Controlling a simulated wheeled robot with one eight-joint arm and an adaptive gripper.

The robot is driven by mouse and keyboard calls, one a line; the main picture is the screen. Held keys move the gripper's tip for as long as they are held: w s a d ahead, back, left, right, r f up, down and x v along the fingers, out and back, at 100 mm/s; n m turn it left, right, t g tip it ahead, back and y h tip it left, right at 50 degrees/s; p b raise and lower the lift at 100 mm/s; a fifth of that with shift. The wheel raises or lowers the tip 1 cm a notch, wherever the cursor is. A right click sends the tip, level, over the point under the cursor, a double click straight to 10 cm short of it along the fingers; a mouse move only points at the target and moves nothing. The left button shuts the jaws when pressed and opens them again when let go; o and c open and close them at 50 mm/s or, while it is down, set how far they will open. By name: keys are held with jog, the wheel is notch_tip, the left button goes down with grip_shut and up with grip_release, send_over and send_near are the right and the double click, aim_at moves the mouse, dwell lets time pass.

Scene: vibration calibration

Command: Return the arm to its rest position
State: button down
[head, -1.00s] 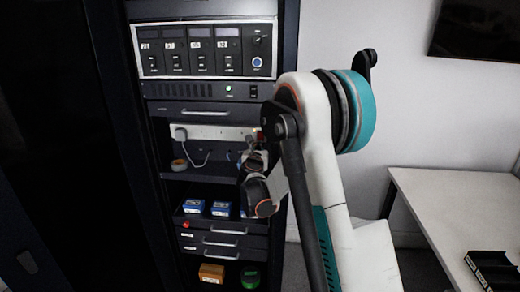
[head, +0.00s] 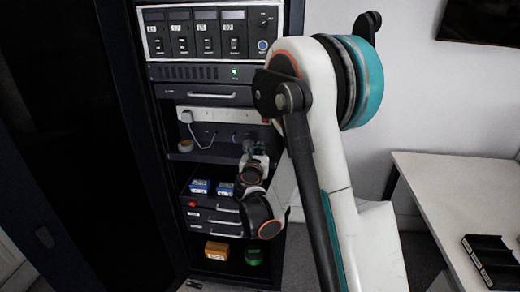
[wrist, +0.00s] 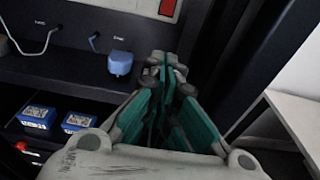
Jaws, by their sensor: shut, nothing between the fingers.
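My gripper (wrist: 168,68) shows in the wrist view with its teal fingers together and nothing between them. In the head view my gripper (head: 254,150) is small, in front of the rack's open bay, below the power strip (head: 215,117) and partly hidden by my own wrist. My arm is bent, with a white and teal elbow high in the head view and the forearm reaching down toward the rack (head: 165,130).
A blue plug (wrist: 120,62) sits left of my fingers in the wrist view. Two blue boxes (head: 199,187) (head: 225,189) are on the shelf below. An orange box (head: 217,250) and a green item (head: 253,256) are lower. A white table (head: 440,185) with a black tray (head: 490,258) stands at right.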

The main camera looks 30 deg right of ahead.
jog(key=shift+r, duration=0.1)
jog(key=s+a+r+m+g+y, duration=0.1)
jog(key=s+a+r+m+g, duration=0.1)
jog(key=s+r+m, duration=0.35)
jog(key=s+a+r+m+g+y, duration=0.2)
jog(key=s+m, duration=0.6)
jog(key=m, duration=0.1)
jog(key=s+a+f+m+g+y, duration=0.1)
jog(key=s+a+m+y, duration=0.1)
jog(key=s+a+m, duration=0.2)
jog(key=s+a+m+g+y, duration=0.1)
jog(key=s+a+m, duration=0.3)
jog(key=s, duration=0.6)
jog(key=s+a+f+m+y, duration=0.1)
jog(key=s+a+m+y, duration=0.2)
jog(key=s+m, duration=0.3)
jog(key=shift+s+a+f+m+g, duration=0.3)
jog(key=shift+s+a+m+g, duration=0.1)
jog(key=shift+s+a, duration=0.55)
jog(key=shift+d, duration=0.15)
